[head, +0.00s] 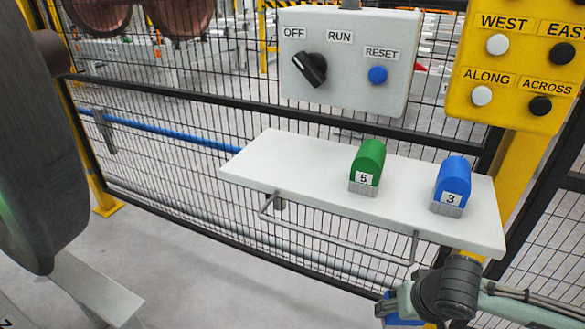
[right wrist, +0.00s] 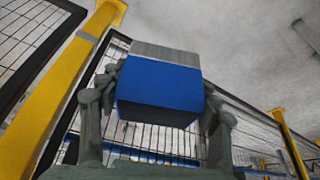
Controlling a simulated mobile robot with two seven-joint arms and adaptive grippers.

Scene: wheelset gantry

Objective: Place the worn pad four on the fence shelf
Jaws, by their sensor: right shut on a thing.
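My right gripper (right wrist: 162,100) is shut on a blue pad (right wrist: 160,82) with a grey face, its fingers on both sides of it. The pad's number does not show, so I cannot tell whether it is pad four. In the head view my right gripper (head: 390,306) is at the bottom right, below the shelf's front edge, with part of the blue pad (head: 402,321) showing under it. The white fence shelf (head: 290,165) holds a green pad marked 5 (head: 368,164) and a blue pad marked 3 (head: 453,182), both upright. My left gripper is out of view.
The shelf's left part is bare, with a narrower gap between the two pads. A grey rail (head: 335,243) runs below its front. A grey switch box (head: 348,65) and a yellow button box (head: 515,65) hang above. A large dark wheel (head: 40,140) stands at the left.

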